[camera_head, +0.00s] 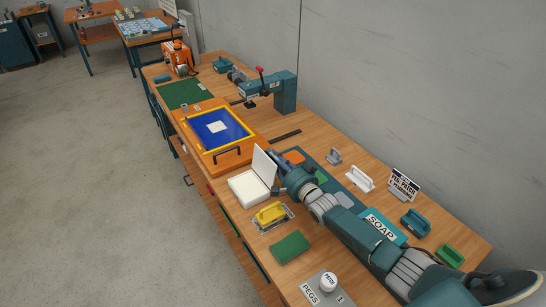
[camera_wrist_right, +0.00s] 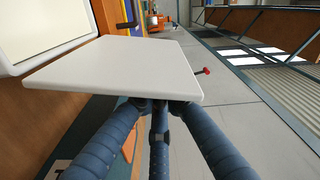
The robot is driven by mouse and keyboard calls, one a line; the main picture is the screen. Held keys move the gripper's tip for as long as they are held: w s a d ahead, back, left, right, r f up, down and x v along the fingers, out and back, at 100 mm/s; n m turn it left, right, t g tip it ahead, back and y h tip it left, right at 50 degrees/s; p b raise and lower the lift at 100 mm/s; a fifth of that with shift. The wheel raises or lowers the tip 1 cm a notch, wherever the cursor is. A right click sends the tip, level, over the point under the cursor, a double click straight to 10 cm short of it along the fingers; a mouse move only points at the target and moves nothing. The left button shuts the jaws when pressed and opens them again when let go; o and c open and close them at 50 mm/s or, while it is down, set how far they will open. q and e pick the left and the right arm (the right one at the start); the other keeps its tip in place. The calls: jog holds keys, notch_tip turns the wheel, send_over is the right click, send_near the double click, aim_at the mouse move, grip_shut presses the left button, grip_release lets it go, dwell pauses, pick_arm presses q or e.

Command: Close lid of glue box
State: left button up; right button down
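The glue box is a white open box (camera_head: 249,187) on the wooden bench, left of my right arm in the head view. Its white lid (camera_head: 263,166) stands raised, nearly upright, along the box's right side. My right gripper (camera_head: 279,172) is just to the right of the lid, at its outer face. In the right wrist view the lid (camera_wrist_right: 125,68) spans the upper middle, and a corner of the box (camera_wrist_right: 40,30) shows at upper left. The blue fingers (camera_wrist_right: 160,108) come up to the lid's near edge; their tips are partly hidden, and contact is unclear. My left gripper is out of view.
A yellow block (camera_head: 270,213) and a green pad (camera_head: 289,248) lie in front of the box.

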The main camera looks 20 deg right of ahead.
aim_at(263, 164)
dwell(0.4)
jog(key=a+n, duration=0.1)
jog(key=n, duration=0.1)
jog(key=a+r+n+p, duration=0.1)
jog(key=a+n, duration=0.2)
jog(key=shift+s+r+n, duration=0.3)
jog(key=shift+a, duration=0.75)
jog(key=c, duration=1.8)
grip_release()
jog(key=shift+a, duration=0.1)
jog(key=shift+c, duration=0.2)
jog(key=shift+s+f, duration=0.1)
jog(key=shift+s, duration=0.05)
jog(key=s+d, duration=0.1)
jog(key=s, duration=1)
jog(key=shift+s+d, duration=0.3)
jog(key=shift+d, duration=0.05)
